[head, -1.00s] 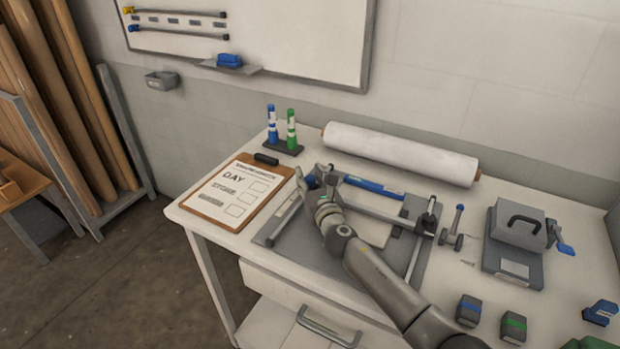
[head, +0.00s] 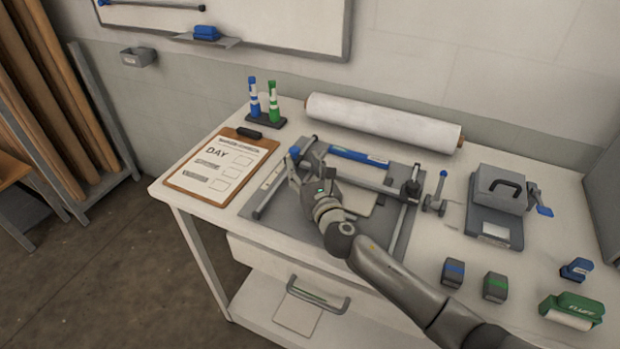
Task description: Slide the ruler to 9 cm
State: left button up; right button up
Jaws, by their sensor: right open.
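A grey flat bed with a rail frame (head: 275,222) lies on the table. A pale strip (head: 271,176), which looks like a scale, lies at its left side; its marks are too small to read. A blue bar (head: 358,157) with a white label crosses the back of the bed. I cannot tell for certain which part is the ruler. My right gripper (head: 300,164) is open above the bed's left back part, near a blue knob (head: 295,151). Whether it touches the knob or rail is unclear. My right arm hides part of the bed. My left gripper is not in view.
A clipboard (head: 186,196) lies left of the bed. Two markers (head: 263,102) stand behind it. A white roll (head: 385,123) lies along the back. A small cranked press (head: 497,205) stands at the right. Small blue and green blocks (head: 495,287) sit at the front right.

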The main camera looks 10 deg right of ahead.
jog(key=shift+s+d, duration=0.15)
jog(key=shift+s, duration=0.95)
jog(key=shift+s+d, duration=0.15)
jog(key=shift+s, duration=0.9)
